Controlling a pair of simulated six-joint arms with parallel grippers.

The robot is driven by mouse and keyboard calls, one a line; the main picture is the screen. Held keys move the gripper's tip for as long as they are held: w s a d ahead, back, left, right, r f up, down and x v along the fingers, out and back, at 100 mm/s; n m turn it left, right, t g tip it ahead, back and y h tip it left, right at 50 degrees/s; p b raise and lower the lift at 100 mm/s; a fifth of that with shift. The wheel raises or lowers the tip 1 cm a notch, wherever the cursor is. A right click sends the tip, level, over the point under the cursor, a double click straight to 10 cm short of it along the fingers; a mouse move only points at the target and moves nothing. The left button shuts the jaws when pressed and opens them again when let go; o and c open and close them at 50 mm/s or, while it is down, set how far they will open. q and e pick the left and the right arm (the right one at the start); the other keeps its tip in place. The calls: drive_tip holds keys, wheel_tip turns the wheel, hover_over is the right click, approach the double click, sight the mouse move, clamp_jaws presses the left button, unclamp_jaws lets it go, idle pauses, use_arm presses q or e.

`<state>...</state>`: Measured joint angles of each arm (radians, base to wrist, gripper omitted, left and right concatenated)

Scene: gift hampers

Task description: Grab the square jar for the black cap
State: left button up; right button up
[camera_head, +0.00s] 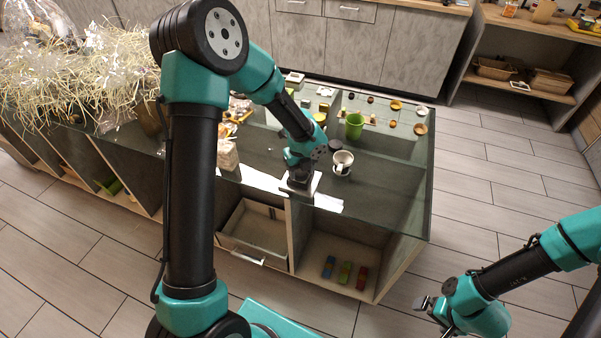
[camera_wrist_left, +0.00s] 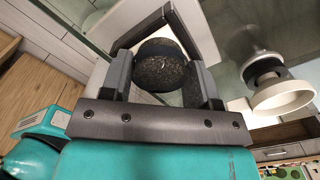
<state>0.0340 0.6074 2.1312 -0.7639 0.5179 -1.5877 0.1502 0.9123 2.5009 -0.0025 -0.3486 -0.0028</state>
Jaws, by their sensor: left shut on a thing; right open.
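My left gripper (camera_head: 303,182) is low over the glass counter top (camera_head: 395,195), near its front edge. In the left wrist view, the left gripper (camera_wrist_left: 162,82) is shut on a round, dark, speckled piece (camera_wrist_left: 160,65) that looks like the black cap. Its underside is hidden. I cannot make out a square jar for certain. My right gripper (camera_head: 430,306) is open and empty, low at the right, away from the counter.
A green cup (camera_head: 354,126) stands behind the white cup. Small round lids and dishes lie at the counter's far right. Straw-filled hampers (camera_head: 80,75) crowd the left. Under the glass are an open drawer (camera_head: 255,232) and several coloured blocks (camera_head: 345,272). The counter's front right is clear.

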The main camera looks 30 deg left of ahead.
use_arm(q)
drive_tip(key=shift+r, duration=0.2)
drive_tip(key=shift+r, duration=1.55)
drive_tip(key=s+d, duration=0.3)
drive_tip(key=s, duration=0.4)
drive_tip(key=s+d+r, duration=0.1)
drive_tip(key=s+d, duration=0.3)
drive_tip(key=s, duration=0.3)
drive_tip(key=shift+d+r, duration=0.25)
